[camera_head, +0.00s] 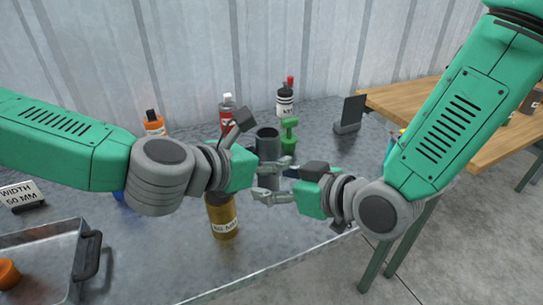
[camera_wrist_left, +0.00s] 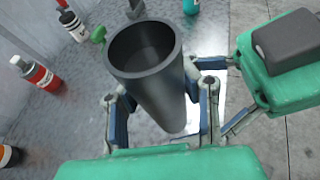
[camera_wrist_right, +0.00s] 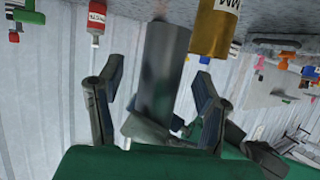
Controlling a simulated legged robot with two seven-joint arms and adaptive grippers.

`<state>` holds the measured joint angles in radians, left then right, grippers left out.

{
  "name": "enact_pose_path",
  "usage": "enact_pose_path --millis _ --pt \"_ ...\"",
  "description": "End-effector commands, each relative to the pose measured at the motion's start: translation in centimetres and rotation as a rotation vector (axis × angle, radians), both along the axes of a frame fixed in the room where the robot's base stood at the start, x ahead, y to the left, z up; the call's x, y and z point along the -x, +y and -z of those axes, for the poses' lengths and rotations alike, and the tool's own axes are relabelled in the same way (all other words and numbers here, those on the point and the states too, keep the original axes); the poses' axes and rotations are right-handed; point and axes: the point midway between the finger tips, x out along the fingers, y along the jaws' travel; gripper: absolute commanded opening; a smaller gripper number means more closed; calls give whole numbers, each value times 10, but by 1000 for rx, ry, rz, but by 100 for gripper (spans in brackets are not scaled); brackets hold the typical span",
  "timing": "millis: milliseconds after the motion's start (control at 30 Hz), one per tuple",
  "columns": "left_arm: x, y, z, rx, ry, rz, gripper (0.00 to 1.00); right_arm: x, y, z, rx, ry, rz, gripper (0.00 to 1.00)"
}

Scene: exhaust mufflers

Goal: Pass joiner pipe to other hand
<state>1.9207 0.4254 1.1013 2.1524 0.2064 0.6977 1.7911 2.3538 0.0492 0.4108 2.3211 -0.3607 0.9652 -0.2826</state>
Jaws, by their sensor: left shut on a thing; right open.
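The joiner pipe, a dark grey open-ended tube (camera_head: 267,147), is upright above the table between my two hands. My left gripper (camera_head: 280,167) is shut on it. In the left wrist view the pipe (camera_wrist_left: 158,88) stands between the left fingers, its open mouth facing the camera. My right gripper (camera_head: 261,184) is open at the pipe's lower part. In the right wrist view its fingers stand on either side of the pipe (camera_wrist_right: 162,70), with gaps visible. A left finger partly covers the pipe's near end there. Contact with the right fingers cannot be told.
A gold cylinder with an MM label (camera_head: 222,218) stands close below the hands. Behind are red-labelled (camera_head: 227,117), white-and-black (camera_head: 285,102) and orange (camera_head: 154,124) bottles and a green object (camera_head: 289,138). A grey tray (camera_head: 45,240) lies at the left front.

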Motion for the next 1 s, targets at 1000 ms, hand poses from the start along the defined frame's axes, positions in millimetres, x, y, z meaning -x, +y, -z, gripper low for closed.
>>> enact_pose_path --millis 1000 --pt "0 0 -1 1 -1 -1 0 130 -145 189 229 638 335 60"
